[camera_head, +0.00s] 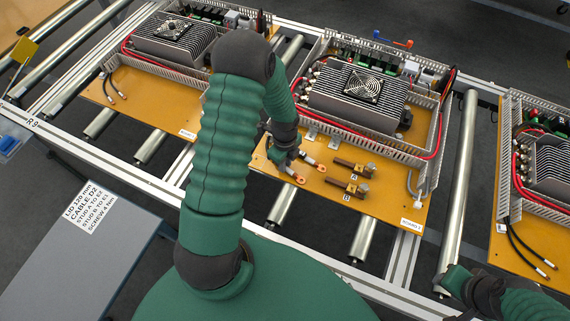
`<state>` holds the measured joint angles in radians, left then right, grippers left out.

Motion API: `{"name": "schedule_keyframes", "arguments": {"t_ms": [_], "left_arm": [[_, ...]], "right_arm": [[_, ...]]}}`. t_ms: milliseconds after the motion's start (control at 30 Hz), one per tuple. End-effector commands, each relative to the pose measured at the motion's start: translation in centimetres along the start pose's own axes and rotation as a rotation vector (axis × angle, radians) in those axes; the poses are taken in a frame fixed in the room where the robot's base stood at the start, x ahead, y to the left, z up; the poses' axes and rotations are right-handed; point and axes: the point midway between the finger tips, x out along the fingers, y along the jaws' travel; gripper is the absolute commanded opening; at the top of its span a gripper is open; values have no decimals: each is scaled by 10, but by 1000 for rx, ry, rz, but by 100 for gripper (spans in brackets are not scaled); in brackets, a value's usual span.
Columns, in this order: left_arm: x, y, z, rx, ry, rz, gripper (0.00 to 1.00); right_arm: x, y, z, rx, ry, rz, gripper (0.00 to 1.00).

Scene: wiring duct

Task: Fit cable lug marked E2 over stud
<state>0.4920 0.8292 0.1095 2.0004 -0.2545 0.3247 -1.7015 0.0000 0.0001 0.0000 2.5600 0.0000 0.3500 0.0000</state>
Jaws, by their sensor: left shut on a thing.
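Two cables with copper lugs lie at the front of the middle orange board (385,207): a near lug (299,179) and a farther lug (320,167). Their markings are too small to read. My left gripper (286,163) is shut on the cable behind the near lug, low over the board. To the right stand two brown bars with brass-coloured studs, the far stud (369,169) and the near stud (361,189), each with a small letter label. Both lugs are apart from the studs. My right gripper (447,284) is at the lower right, away from the board; its fingers are unclear.
A finned unit (355,95) in a white slotted duct (350,139) stands behind the lugs. Similar boards stand left and right on the roller conveyor (460,180). A printed card (88,218) reads "Cable D2, Stud A to E2, Stud B to E1".

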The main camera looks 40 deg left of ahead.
Motion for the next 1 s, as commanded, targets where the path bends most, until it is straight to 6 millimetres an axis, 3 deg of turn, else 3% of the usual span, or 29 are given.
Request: {"name": "schedule_keyframes", "arguments": {"t_ms": [267,833,867,900,1000], "left_arm": [[-32,-1,1,-2,-1,-5,0],[-44,127,-35,-1,0,1,0],[-46,133,-37,0,0,2,0],[-55,132,-38,2,5,4,0],[-54,135,-41,-2,7,4,0]], "right_arm": [[0,0,0,0,0,0,36],[11,0,2,0,0,0,36],[9,0,2,0,0,0,36],[-10,0,-2,0,-1,0,36],[-30,0,-7,0,1,0,36]]}}
